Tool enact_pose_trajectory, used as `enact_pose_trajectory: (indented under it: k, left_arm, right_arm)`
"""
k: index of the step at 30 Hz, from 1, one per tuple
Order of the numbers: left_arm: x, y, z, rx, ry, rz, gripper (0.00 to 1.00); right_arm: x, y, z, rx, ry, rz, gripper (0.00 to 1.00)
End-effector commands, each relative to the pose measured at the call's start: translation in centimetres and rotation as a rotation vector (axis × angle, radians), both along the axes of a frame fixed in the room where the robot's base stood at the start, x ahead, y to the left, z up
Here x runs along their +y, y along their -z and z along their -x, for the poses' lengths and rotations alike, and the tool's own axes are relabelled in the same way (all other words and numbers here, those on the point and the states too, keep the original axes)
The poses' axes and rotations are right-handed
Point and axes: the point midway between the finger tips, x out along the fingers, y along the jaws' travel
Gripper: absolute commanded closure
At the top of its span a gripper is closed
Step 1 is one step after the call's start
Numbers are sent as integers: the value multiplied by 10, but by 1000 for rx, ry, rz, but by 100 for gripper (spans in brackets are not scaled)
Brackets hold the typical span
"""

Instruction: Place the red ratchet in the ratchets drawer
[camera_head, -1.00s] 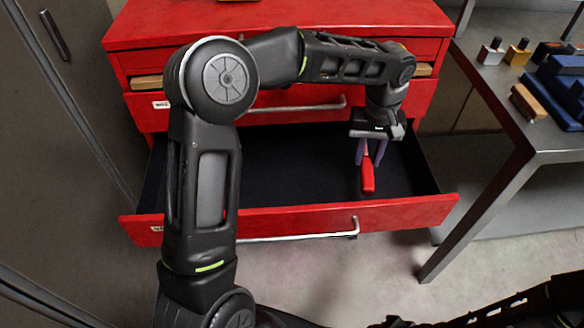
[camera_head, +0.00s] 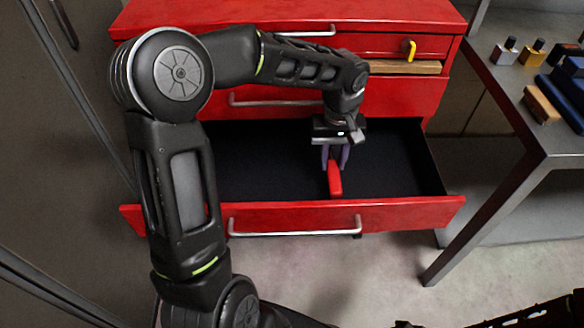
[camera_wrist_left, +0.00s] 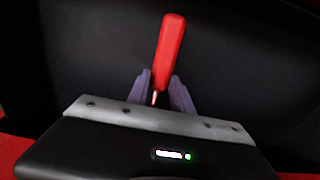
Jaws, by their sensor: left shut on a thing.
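The red ratchet (camera_head: 335,180) is held by my left gripper (camera_head: 335,160) inside the outline of the open lower drawer (camera_head: 400,212). My left gripper's purple fingers are shut on the ratchet's shaft end, and its red handle sticks out beyond them. In the left wrist view the ratchet (camera_wrist_left: 169,50) stands out from between the fingers (camera_wrist_left: 160,95) against the dark drawer floor. Whether the ratchet touches the floor I cannot tell. The drawer's dark floor looks empty otherwise. My right gripper is not clearly in view.
A grey locker wall is at the left.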

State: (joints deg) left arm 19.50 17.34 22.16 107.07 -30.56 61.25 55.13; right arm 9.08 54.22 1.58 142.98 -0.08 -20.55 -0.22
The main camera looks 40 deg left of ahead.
Motion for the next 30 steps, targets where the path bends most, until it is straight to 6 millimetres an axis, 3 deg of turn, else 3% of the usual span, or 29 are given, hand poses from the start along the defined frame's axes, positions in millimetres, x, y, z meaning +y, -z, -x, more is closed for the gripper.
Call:
enact_pose_trajectory:
  k: [6,10,23,30]
  left_arm:
    - [51,-2,38,0,-7,-2,100]
    - [69,-1,52,-1,-4,-1,100]
    - [76,1,58,0,2,0,100]
    - [76,30,58,2,2,2,100]
  right_arm:
    - [0,-4,0,0,0,0,64]
    - [0,-6,0,0,0,0,64]
    - [0,-5,0,0,0,0,64]
    - [0,-1,0,0,0,0,64]
